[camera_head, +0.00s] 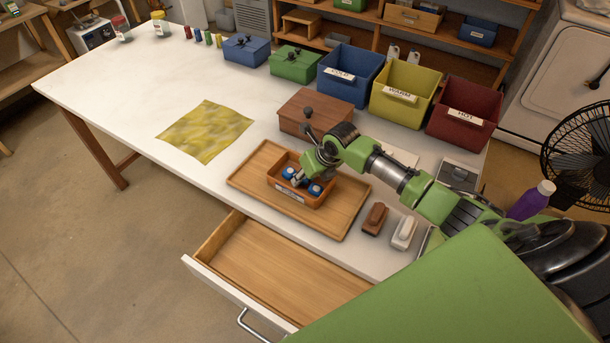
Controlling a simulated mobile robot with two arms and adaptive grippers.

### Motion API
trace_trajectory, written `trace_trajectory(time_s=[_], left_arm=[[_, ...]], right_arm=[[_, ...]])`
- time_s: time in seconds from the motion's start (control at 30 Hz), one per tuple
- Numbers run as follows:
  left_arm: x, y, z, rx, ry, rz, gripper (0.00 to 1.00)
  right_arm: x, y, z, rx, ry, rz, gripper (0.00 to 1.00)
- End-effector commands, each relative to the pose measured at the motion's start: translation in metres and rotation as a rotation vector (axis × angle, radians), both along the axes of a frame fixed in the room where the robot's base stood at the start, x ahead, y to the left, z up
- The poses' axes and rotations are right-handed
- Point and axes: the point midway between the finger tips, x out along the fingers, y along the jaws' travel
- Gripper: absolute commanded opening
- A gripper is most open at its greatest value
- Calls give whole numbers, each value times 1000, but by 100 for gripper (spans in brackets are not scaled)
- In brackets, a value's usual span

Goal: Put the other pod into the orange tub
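The orange tub (317,202) stands on a wooden tray (252,182) near the table's front edge and has a white label on its front. Two blue-and-white pods show in or just over it: one at the left (289,173) and one at the front right (315,189). My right gripper (301,179) reaches in from the right and points down into the tub, between the pods. Its fingers are small and partly hidden, so I cannot tell whether they hold a pod. My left gripper is out of view.
An open, empty drawer (275,265) juts out below the table front. A brown lidded box (303,110) stands behind the tub. Blue (347,75), yellow (404,93) and red (463,112) bins line the back. A yellow cloth (206,131) lies left.

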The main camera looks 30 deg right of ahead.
Motion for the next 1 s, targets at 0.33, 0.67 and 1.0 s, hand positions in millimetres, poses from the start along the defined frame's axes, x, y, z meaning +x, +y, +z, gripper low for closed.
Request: trace_trajectory(time_s=[0.33,0.67,1.0], left_arm=[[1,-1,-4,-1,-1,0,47],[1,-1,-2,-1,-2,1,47],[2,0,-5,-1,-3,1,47]], right_arm=[[0,0,-4,0,-1,0,17],[0,0,-3,0,0,-1,48],[-8,-4,18,-2,-3,1,48]])
